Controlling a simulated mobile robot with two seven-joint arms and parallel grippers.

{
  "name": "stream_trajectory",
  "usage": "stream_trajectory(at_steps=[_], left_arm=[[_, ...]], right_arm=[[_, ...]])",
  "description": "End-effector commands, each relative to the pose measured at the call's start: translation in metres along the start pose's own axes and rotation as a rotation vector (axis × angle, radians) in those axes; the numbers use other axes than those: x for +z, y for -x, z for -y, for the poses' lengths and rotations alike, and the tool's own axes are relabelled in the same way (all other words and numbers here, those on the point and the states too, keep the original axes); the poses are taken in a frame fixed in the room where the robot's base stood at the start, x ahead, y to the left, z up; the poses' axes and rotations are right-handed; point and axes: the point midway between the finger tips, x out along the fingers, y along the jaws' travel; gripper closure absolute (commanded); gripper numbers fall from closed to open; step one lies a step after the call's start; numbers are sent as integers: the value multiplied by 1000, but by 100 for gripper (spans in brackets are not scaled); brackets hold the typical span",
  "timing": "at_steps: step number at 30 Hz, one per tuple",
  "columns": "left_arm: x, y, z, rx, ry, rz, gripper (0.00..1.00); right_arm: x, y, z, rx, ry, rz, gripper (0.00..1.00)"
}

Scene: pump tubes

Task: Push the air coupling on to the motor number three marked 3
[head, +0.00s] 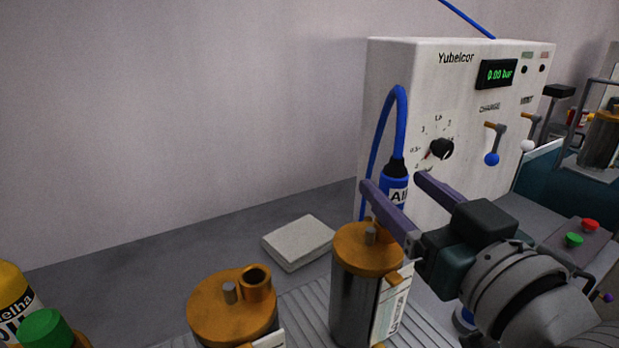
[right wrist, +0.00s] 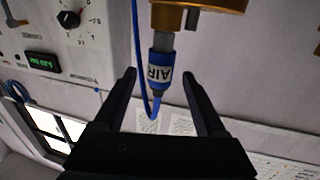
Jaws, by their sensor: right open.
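The air coupling (head: 395,188), blue with a white AIR label, stands upright over the rear of a motor with an orange cap (head: 358,258). In the right wrist view the coupling (right wrist: 161,73) appears upside down, with a grey end at the orange cap (right wrist: 207,6). I cannot tell whether it is seated. My right gripper (head: 393,180) is open; its fingers (right wrist: 159,72) show on both sides of the coupling with gaps. A finger hides its lower end in the head view. No number 3 is readable on any motor. My left gripper is not in view.
A second orange-capped motor (head: 232,308) stands front left. The white Yubelcor control box (head: 400,68) is close behind the coupling, and a blue hose (head: 402,120) arches from the coupling. A white block (head: 298,242) lies on the grey bench. A yellow bottle (head: 15,298) is far left.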

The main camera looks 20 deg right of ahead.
Motion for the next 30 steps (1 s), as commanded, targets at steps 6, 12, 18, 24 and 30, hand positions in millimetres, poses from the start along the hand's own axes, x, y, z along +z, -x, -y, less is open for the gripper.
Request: stream_trajectory(at_steps=[6,12,18,24,30], left_arm=[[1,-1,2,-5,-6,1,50],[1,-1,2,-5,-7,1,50],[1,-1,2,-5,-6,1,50],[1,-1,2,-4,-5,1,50],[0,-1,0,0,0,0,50]], right_arm=[[1,35,0,-1,-1,2,27],[0,46,0,0,-1,-1,27],[0,46,0,0,0,-1,27],[0,46,0,-1,0,-1,27],[0,45,0,-1,0,-1,27]])
